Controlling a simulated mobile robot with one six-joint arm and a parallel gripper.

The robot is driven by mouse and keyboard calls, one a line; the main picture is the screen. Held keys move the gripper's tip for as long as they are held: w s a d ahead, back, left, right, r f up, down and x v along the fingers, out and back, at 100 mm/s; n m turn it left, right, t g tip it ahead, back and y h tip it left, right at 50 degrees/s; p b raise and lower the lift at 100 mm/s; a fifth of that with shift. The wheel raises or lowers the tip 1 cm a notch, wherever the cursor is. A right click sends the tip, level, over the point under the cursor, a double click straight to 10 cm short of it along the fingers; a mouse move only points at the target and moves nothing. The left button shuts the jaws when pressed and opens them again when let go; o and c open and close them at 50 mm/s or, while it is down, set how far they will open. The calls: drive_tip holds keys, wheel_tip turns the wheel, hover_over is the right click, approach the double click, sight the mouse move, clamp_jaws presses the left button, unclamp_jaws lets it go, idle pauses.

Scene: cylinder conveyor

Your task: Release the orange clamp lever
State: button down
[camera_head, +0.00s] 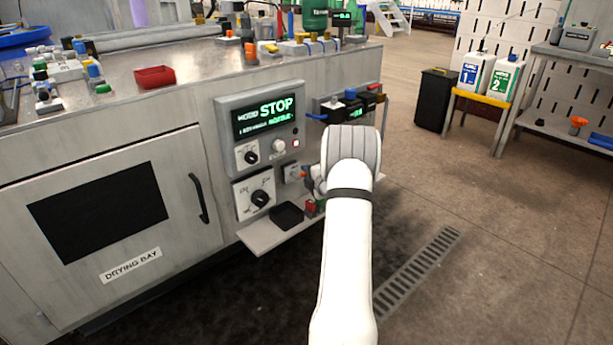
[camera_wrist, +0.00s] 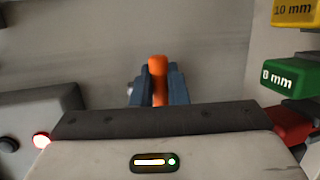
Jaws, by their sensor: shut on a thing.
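The orange clamp lever (camera_wrist: 158,66) shows in the middle of the wrist view, standing up between the two dark blue-grey fingers of my gripper (camera_wrist: 158,88). The fingers are closed on it from both sides. In the head view a small bit of orange (camera_head: 305,175) shows at the left edge of my white arm, beside the control panel. My gripper's fingers are hidden behind the arm there. The lower part of the lever and what it is mounted on are hidden by my gripper body in the wrist view.
A control panel with a STOP display (camera_head: 268,115) is left of my arm. Below it a shelf (camera_head: 262,236) holds a black tray (camera_head: 287,215). In the wrist view a yellow 10 mm block (camera_wrist: 296,12) and a green 8 mm block (camera_wrist: 291,76) are close on the right.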

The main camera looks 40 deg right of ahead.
drive_tip(key=c, duration=1.5)
unclamp_jaws()
drive_tip(key=p+v, duration=0.2)
drive_tip(key=v, duration=0.5)
drive_tip(key=shift+s+a, duration=0.1)
drive_tip(key=shift+s, duration=0.25)
drive_tip(key=shift+r, duration=0.1)
